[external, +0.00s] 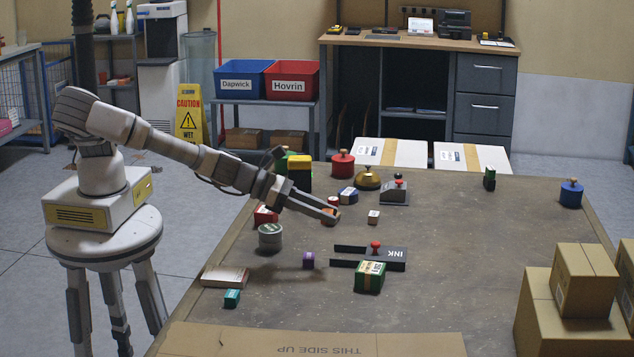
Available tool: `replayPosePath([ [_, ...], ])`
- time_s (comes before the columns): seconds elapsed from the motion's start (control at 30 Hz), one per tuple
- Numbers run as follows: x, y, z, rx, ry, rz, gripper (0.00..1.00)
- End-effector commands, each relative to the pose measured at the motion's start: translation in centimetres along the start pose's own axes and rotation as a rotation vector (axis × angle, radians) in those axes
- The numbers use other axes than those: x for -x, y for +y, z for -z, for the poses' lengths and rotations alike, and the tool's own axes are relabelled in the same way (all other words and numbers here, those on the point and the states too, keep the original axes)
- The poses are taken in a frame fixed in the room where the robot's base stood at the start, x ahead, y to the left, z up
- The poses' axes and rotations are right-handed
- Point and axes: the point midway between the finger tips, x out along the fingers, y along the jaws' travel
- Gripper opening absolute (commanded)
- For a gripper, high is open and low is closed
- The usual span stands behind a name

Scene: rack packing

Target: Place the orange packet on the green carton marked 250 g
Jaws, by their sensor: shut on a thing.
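My gripper (331,213) is shut on a small orange packet (329,217) and holds it over the middle-left of the table; the fingers partly hide it. A green carton (370,283) with an orange-brown band and a pale label stands in front of it and to the right. The label's print is too small to read surely, so I cannot confirm the 250 g mark. The top of this carton carries nothing. A smaller dark green block (489,178) stands at the back right.
Cardboard boxes (586,281) fill the right front. The table's right middle is clear.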

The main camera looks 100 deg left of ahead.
Motion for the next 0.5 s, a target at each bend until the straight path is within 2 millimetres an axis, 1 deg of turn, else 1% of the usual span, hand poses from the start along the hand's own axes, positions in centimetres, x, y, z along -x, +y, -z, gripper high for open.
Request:
replayPosePath([
  [0.03,-0.6,-1.6,0.1,0.0,-0.003,-0.011,0.0],
  [0.2,-1.7,-5.9,-0.8,0.036,-0.005,-0.085,0.0],
  [0.37,-1.6,-9.5,-1.9,0.071,-0.003,-0.157,0.0],
  [0.5,-0.8,-12.1,-3.1,0.097,-0.003,-0.215,0.0],
])
